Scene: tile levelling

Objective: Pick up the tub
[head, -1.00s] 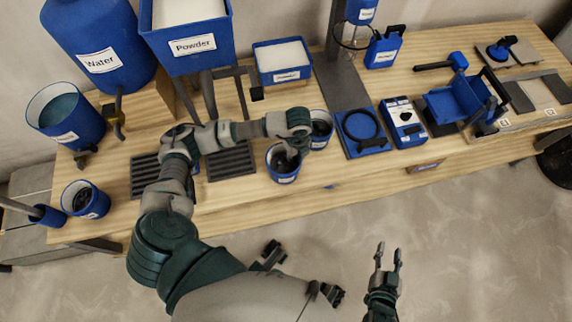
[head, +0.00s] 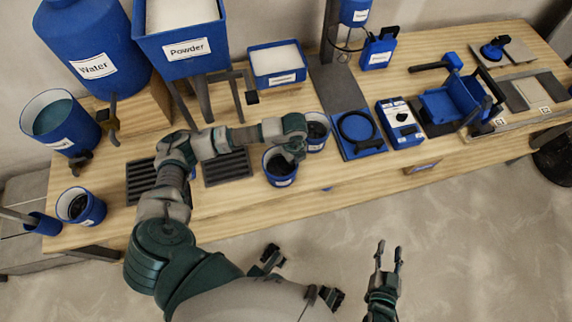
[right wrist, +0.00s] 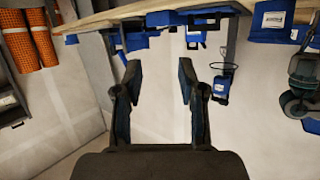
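A blue tub (head: 281,181) with a pale label and a light rim stands on the front part of the wooden bench. My left gripper (head: 290,155) reaches down to it from above, over the tub's mouth and right rim. The wrist hides its fingertips and part of the mouth, so I cannot tell whether it grips the rim. A second tub (head: 316,145) stands just behind and to the right. Another tub (head: 93,212) with dark contents stands at the bench's left end. My right gripper (head: 387,256) is open and empty in front of the bench; its spread fingers show in the right wrist view (right wrist: 158,75).
Dark slotted racks (head: 228,168) lie left of the tub. A blue pad with a black ring (head: 357,130) and a blue-and-white device (head: 398,122) lie to the right. A powder hopper (head: 183,42) stands behind my left arm. The floor before the bench is clear.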

